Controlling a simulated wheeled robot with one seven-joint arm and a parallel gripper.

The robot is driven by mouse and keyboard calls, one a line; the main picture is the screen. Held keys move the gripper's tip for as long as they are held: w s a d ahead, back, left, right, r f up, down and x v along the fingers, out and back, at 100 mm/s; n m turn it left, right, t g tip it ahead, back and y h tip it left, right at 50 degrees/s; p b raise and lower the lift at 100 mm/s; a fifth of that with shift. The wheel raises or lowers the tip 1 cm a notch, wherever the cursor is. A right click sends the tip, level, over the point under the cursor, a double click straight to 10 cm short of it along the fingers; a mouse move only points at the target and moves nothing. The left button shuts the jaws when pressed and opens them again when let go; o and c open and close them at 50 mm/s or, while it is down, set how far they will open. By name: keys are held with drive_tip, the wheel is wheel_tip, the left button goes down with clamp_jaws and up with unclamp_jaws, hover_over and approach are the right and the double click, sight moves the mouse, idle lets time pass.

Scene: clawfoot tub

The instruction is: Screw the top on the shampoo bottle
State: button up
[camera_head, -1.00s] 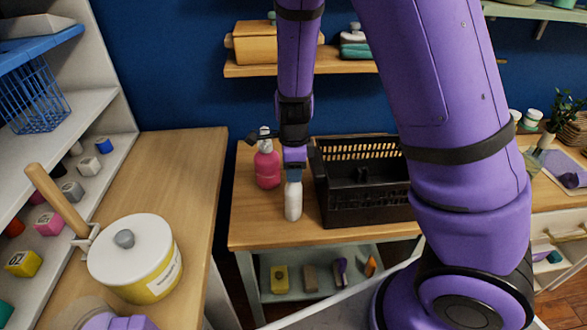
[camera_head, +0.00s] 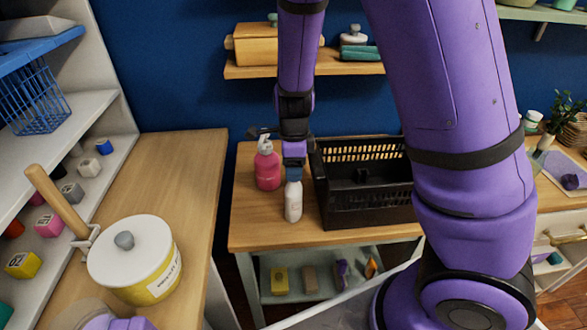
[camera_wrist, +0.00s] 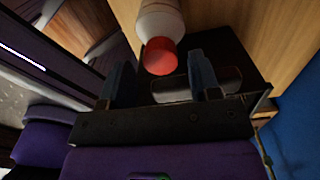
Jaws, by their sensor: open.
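A white bottle (camera_head: 293,203) stands upright on the wooden table, directly below my gripper (camera_head: 294,172). In the wrist view the white bottle (camera_wrist: 160,20) shows a red top end (camera_wrist: 160,56), which lies in line with the gap between my fingers (camera_wrist: 158,66). My gripper is open, with one blue-grey finger on each side. I cannot tell whether it touches the bottle. A pink bottle (camera_head: 268,171) with a pale pump-like top (camera_head: 265,144) stands just left of the white one. I cannot tell which one is the shampoo bottle.
A black crate (camera_head: 368,213) stands close to the right of the white bottle. Bare table (camera_head: 250,226) lies in front of the pink bottle. A yellow pot (camera_head: 157,282) with a white lid sits on the left counter. A wall shelf (camera_head: 250,71) is above and behind.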

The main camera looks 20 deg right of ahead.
drive_tip(key=shift+r, duration=2.15)
drive_tip(key=shift+r, duration=0.1)
wheel_tip(320, 180, up, 11)
drive_tip(key=shift+f, duration=0.2)
drive_tip(key=s+d+r+n+t, duration=0.2)
drive_tip(key=s+r+n, duration=0.4)
drive_tip(key=s+n, duration=0.4)
drive_tip(key=s+d+r+n+t, duration=0.3)
drive_tip(key=s+d+r+n, duration=0.2)
drive_tip(key=s+n, duration=0.6)
wheel_tip(320, 180, up, 2)
drive_tip(key=shift+r+n, duration=0.15)
drive_tip(key=shift+n, duration=0.55)
